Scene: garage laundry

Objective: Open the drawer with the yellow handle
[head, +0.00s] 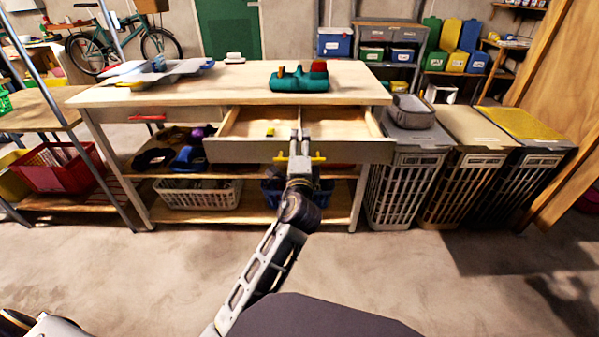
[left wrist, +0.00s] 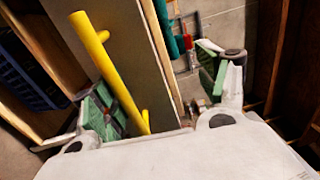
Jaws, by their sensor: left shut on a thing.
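The drawer with the yellow handle (head: 235,150) stands pulled out from under the workbench, its inside showing. A small yellow thing (head: 270,131) lies in it. The yellow handle (head: 318,159) is on its front; it shows as a yellow bar in the left wrist view (left wrist: 103,62). My left gripper (head: 299,145) is at the middle of the drawer front, reaching over its top edge. My right gripper is not in view.
A teal thing (head: 300,82) and a pale flat pile lie on the workbench top (head: 225,88). A closed drawer with a red handle (head: 147,118) is to the left. Baskets stand on the lower shelf. Lidded hampers (head: 400,190) stand at the right. The floor in front is clear.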

